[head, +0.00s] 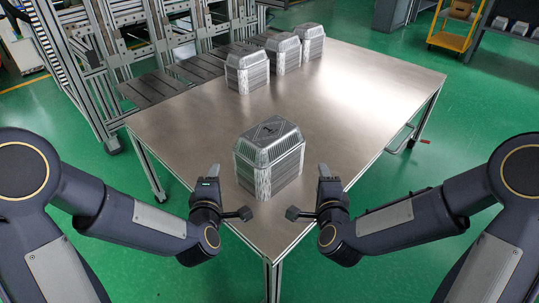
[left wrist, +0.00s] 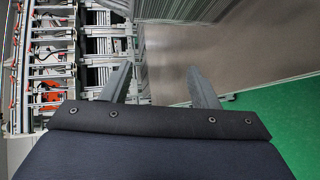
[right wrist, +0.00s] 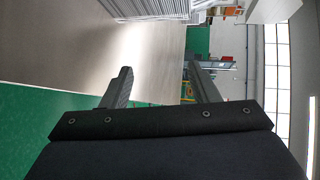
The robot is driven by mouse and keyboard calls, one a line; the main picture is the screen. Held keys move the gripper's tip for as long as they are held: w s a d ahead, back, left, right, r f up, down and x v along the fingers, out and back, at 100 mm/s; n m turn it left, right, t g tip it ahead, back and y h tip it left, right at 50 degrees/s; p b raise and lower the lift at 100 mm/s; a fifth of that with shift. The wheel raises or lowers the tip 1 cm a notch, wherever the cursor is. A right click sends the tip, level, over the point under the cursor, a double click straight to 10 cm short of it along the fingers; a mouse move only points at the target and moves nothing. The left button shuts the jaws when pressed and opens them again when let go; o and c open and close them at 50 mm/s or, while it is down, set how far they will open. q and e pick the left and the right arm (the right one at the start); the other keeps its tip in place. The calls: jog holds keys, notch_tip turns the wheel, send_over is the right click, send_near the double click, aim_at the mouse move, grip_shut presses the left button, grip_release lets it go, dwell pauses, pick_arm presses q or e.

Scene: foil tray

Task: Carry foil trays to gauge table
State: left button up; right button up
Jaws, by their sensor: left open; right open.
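A silver stack of nested foil trays (head: 269,160) stands upright near the front corner of the steel table (head: 345,120). Its ribbed side also shows at the top of the left wrist view (left wrist: 185,12) and of the right wrist view (right wrist: 155,8). My left gripper (head: 229,193) is open and empty, low at the left of the stack and apart from it. My right gripper (head: 308,192) is open and empty, at the right of the stack and apart from it. I cannot tell which surface is the gauge table.
More tray stacks stand at the table's back left: a near one (head: 247,73), a middle one (head: 283,54) and a far one (head: 311,42). A metal frame (head: 105,50) with dark slatted shelves adjoins the left. A yellow trolley (head: 450,40) stands far right. The table's middle and right are clear.

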pick_arm(q)
jog(key=x, duration=1.3)
jog(key=shift+f, duration=0.15)
pick_arm(e)
jog(key=x, duration=1.3)
jog(key=shift+f, duration=0.15)
pick_arm(q)
jog(key=shift+w+d, duration=0.4)
jog(key=shift+d, duration=0.05)
pick_arm(e)
jog(key=shift+w+a, duration=0.4)
jog(key=shift+a, duration=0.05)
pick_arm(q)
jog(key=shift+d, duration=0.3)
pick_arm(e)
jog(key=shift+a, duration=0.3)
jog(key=shift+a, duration=0.1)
